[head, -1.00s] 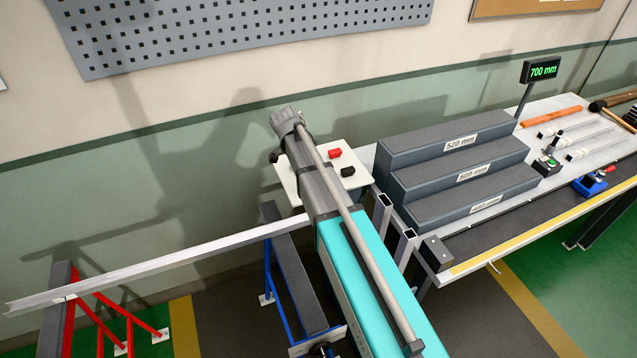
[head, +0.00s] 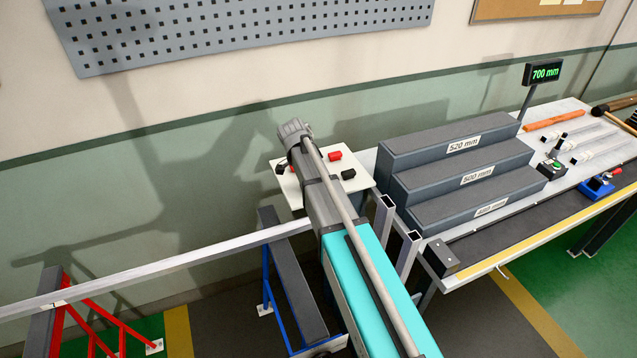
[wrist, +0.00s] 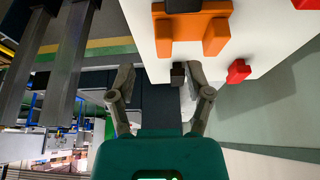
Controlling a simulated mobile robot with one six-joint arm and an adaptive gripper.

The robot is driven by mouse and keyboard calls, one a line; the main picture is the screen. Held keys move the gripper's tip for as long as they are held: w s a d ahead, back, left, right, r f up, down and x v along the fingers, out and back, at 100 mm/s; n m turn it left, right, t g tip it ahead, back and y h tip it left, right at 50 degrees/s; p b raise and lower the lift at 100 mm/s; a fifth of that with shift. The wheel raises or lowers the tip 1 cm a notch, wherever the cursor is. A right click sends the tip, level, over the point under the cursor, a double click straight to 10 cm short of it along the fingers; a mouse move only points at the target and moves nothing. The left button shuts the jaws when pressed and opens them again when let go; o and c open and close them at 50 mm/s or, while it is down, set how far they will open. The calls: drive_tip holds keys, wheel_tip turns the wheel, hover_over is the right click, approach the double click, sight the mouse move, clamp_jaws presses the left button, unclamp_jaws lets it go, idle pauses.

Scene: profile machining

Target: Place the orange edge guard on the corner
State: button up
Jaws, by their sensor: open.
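The orange edge guard (wrist: 190,12) shows at the top of the wrist view, a blocky piece with two legs, on a white plate (wrist: 260,45). My gripper (wrist: 160,74) is open and empty, its fingers pointing toward the plate's edge, with the guard ahead of and above the right finger in the picture. In the head view the plate (head: 358,184) is partly covered by my arm, and the guard and fingertips are hidden there. I cannot tell which corner the task means.
Red pieces (wrist: 238,70) and a dark block (wrist: 178,72) are near my right finger. A long metal profile (head: 150,268) rests on red (head: 80,315) and blue (head: 270,290) stands at left. A stepped grey block (head: 460,165) stands on the bench at right.

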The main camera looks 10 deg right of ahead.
drive_tip(key=shift+f, duration=0.15)
drive_tip(key=b+x, duration=0.3)
drive_tip(key=shift+w+a, duration=0.15)
drive_tip(key=shift+w, duration=0.05)
drive_tip(key=shift+b+x, duration=0.95)
drive_tip(key=shift+x, duration=0.1)
clamp_jaws()
